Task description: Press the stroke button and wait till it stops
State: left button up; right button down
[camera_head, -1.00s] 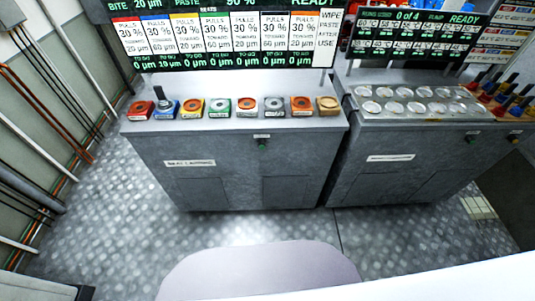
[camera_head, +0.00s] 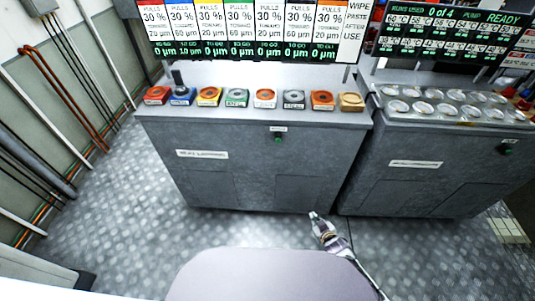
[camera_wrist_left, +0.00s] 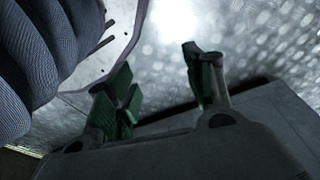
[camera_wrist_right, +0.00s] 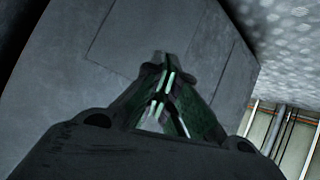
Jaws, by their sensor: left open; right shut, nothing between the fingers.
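A green button (camera_head: 278,139) sits under a small label on the front of the left grey cabinet (camera_head: 230,150). Another green button (camera_head: 506,150) is on the right cabinet (camera_head: 400,185). The labels are too small to read, so I cannot tell which is the stroke button. My right gripper (camera_head: 314,216) is low in front of the left cabinet, below and right of its button. In the right wrist view it is shut and empty (camera_wrist_right: 165,66), facing a grey panel. My left gripper (camera_wrist_left: 158,72) is open and empty above the floor, outside the head view.
Several coloured blocks with round tops (camera_head: 237,98) line the left cabinet's top. The right cabinet's tray (camera_head: 450,109) holds several round discs. Display boards (camera_head: 255,30) stand behind. Pipes (camera_head: 75,100) run along the left wall. Patterned metal floor (camera_head: 140,190) is clear in front.

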jog(key=w+a+r+n+t+y+b, duration=0.1)
jog(key=w+a+r+t+y+b, duration=0.1)
jog(key=w+a+r+b, duration=0.4)
jog(key=n+t+y+b, duration=0.3)
jog(key=n+y+b, duration=0.5)
jog(key=b, duration=0.5)
send_near(278, 140)
jog(key=s+a+m+y, duration=0.1)
jog(key=s+a, duration=0.4)
pick_arm(q)
jog(key=w+d+r, duration=0.1)
jog(key=w+r, duration=0.2)
jog(key=r, duration=0.2)
jog(key=w+d+r+h, duration=0.1)
jog(key=w+d+r, duration=0.1)
jog(key=r, duration=0.3)
jog(key=shift+w+d+r+t, duration=0.3)
jog(key=shift+w+t, duration=0.1)
jog(key=shift+w, duration=0.25)
pick_arm(e)
jog(key=shift+s+a+r+y, duration=0.2)
jog(key=shift+r, duration=0.3)
jog(key=shift+s+a+r+y, duration=0.2)
jog(key=shift+s+r, duration=0.05)
jog(key=shift+r, duration=0.2)
jog(key=shift+w, duration=0.15)
